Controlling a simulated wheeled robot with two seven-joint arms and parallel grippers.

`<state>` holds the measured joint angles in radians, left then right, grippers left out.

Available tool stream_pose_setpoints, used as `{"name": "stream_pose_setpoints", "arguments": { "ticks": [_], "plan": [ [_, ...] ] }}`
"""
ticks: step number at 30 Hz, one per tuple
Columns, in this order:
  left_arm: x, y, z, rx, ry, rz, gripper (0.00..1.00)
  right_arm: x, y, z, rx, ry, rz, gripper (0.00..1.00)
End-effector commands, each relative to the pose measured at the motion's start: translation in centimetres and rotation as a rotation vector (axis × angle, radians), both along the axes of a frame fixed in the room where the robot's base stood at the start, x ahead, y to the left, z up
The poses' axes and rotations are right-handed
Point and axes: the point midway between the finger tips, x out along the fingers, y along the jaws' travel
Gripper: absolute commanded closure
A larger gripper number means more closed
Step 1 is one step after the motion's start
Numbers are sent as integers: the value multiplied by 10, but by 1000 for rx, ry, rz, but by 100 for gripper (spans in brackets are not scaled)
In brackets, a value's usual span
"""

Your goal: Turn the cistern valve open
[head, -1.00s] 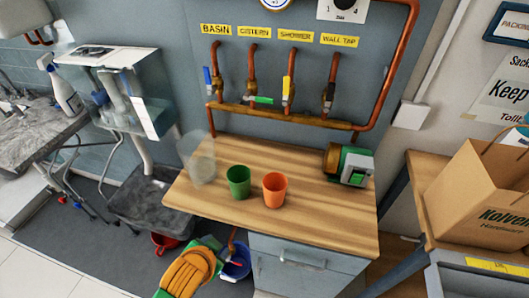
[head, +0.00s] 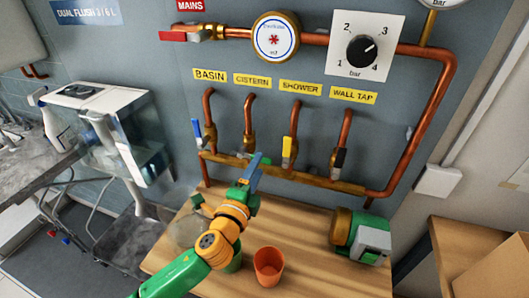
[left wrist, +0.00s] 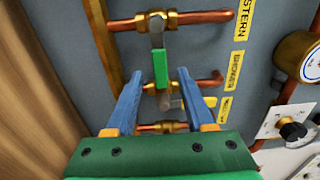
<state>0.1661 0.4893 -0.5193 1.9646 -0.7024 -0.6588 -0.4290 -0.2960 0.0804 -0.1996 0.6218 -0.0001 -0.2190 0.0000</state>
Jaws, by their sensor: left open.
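The cistern valve (head: 249,141) is the second from the left on the wall, under the yellow CISTERN label (head: 252,80). In the left wrist view its green lever (left wrist: 161,69) lies across its copper pipe, pointing toward the shower valve. My left gripper (head: 261,166) is at this valve in the head view and hides most of the lever. In the left wrist view the blue fingers of my left gripper (left wrist: 160,78) are open, one on each side of the green lever, with gaps visible. My right gripper is not in view.
The basin valve (head: 210,135) with a blue lever and the shower valve (head: 289,148) with a yellow lever flank it closely. A black-levered wall tap valve (head: 339,158) is farther right. An orange cup (head: 268,266) and a green-orange device (head: 361,236) stand on the bench.

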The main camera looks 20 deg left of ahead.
Motion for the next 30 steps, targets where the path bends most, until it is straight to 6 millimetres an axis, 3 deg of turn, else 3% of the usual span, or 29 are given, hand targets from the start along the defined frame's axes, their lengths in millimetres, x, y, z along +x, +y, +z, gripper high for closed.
{"name": "stream_pose_setpoints", "arguments": {
  "ticks": [6, 16, 17, 21, 23, 30],
  "plan": [
    [33, -1, 1, -2, 0, 2, 46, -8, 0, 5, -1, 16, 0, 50],
    [41, -1, 0, -2, 1, 0, 46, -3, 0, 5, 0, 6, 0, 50],
    [41, -1, 0, -3, 1, 0, 49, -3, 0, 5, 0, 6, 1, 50],
    [41, -1, 0, -3, 1, 1, 87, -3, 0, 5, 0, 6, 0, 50],
    [41, -1, 0, -3, 1, 1, 100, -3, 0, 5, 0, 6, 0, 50],
    [41, -1, 0, -2, 1, 1, 100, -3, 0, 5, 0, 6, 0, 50]
  ]
}}
